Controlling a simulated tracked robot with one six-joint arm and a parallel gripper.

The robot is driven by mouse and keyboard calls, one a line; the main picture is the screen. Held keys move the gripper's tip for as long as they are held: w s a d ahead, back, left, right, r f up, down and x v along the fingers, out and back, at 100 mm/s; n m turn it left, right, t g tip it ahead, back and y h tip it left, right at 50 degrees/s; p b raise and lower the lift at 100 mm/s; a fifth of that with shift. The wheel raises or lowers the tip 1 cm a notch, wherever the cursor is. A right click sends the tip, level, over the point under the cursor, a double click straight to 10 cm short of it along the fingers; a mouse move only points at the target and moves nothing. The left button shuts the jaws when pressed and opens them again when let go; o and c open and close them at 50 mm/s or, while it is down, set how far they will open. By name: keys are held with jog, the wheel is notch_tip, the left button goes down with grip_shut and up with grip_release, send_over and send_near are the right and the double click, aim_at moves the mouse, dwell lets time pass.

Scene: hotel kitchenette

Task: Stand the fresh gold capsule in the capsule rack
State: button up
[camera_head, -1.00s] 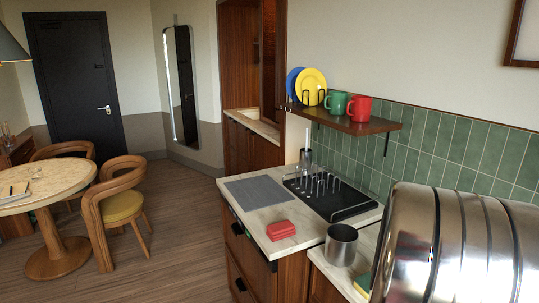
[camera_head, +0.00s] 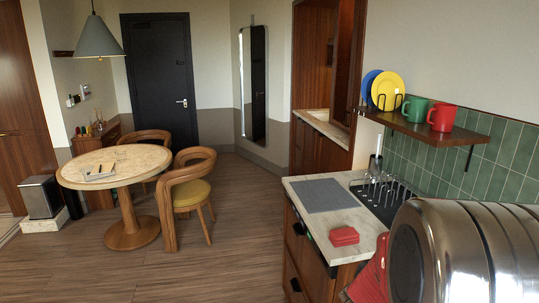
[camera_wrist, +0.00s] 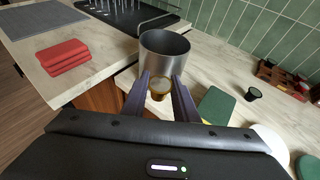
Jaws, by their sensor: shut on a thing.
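The gold capsule (camera_wrist: 160,86) shows between the two fingers of my gripper (camera_wrist: 160,92) in the wrist view. The fingers are shut on it and hold it just in front of a steel canister (camera_wrist: 165,45). Whether the capsule touches the canister or the counter, I cannot tell. My gripper does not show in the head view. I cannot make out the capsule rack for certain in either view.
A folded red cloth stack (camera_head: 344,236) and a grey mat (camera_head: 324,195) lie on the counter. A black tray (camera_head: 404,208) with upright metal prongs stands beside them. A dark capsule (camera_wrist: 253,93) and a green pad (camera_wrist: 217,104) lie right of the canister.

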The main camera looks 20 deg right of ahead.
jog(key=w+a+f+n+t+y, duration=0.1)
jog(key=w+a+n+t+y, duration=0.1)
jog(key=a, duration=1)
jog(key=w+a+n+t+y, duration=0.2)
jog(key=w+a, duration=0.4)
jog(key=a, duration=0.6)
jog(key=w+a+f+n+t+y, duration=0.1)
jog(key=w+a+n+t+y, duration=0.1)
jog(key=a, duration=1)
jog(key=w+n+y, duration=0.1)
jog(key=w+n, duration=0.1)
jog(key=n, duration=0.1)
jog(key=shift+w+a+f+t+y, duration=0.3)
jog(key=shift+w+a+y, duration=0.1)
jog(key=shift+d, duration=0.1)
